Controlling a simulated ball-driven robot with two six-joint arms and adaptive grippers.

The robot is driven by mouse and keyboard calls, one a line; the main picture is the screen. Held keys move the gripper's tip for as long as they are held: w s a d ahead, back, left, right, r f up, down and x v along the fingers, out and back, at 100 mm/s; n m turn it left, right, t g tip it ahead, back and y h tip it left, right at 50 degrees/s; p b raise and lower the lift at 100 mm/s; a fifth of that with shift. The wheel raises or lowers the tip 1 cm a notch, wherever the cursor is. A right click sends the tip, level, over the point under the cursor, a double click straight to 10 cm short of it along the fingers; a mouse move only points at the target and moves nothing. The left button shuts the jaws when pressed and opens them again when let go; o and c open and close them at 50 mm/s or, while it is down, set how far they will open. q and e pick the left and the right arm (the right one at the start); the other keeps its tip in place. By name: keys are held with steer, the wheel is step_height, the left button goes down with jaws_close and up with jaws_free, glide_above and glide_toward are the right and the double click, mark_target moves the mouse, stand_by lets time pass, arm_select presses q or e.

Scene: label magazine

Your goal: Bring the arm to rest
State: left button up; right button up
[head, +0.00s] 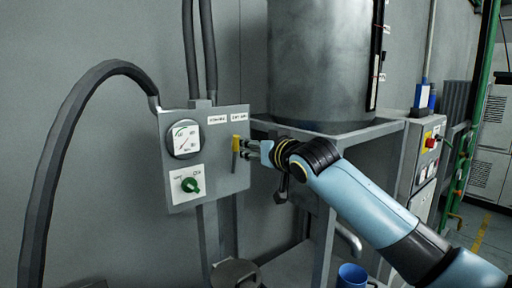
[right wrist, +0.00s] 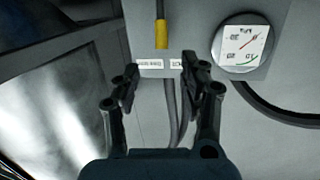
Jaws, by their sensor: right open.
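My right arm (head: 385,215) comes in from the right in the head view. Its gripper (head: 250,151) is at the right edge of a grey panel (head: 215,160), close to a yellow-handled lever (head: 236,143). In the right wrist view the two fingers of the gripper (right wrist: 160,78) stand apart with nothing between them. The yellow handle (right wrist: 161,34) shows beyond the fingertips there, apparently clear of them. My left gripper is in neither view.
The panel carries a round gauge (head: 184,139), a green knob (head: 190,185) and small labels. A thick black hose (head: 48,165) curves at the left. A large metal tank (head: 320,60) on a grey stand (head: 330,132) is behind my arm. A blue container (head: 352,276) is below.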

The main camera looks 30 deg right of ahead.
stand_by(0.4)
steer(key=s+f+g+b, duration=0.35)
steer(key=s+f, duration=0.35)
steer(key=f, duration=1.1)
steer(key=s+a+f+g+b, duration=0.15)
steer(key=s+f+b, duration=0.4)
steer(key=f, duration=1.25)
steer(key=s+d+f+g+b, duration=0.1)
steer(key=s+f+g+b, duration=0.25)
steer(key=s+f, duration=0.95)
steer(key=s+a+f+g+b, duration=0.2)
steer(key=s+f, duration=0.6)
steer(key=f, duration=0.4)
steer(key=s+a+f+g+b, duration=0.1)
steer(key=s+f+g, duration=0.2)
steer(key=s+f, duration=0.65)
steer(key=s+a+f+n+g, duration=0.1)
steer(key=s+f, duration=0.3)
steer(key=s, duration=0.4)
steer(key=s+a+f+n+g+y+b, duration=0.1)
steer(key=s+f, duration=0.3)
steer(key=s, duration=0.4)
steer(key=shift+a+f+b, duration=0.2)
steer(key=shift+f+b, duration=0.05)
steer(key=shift+b, duration=0.05)
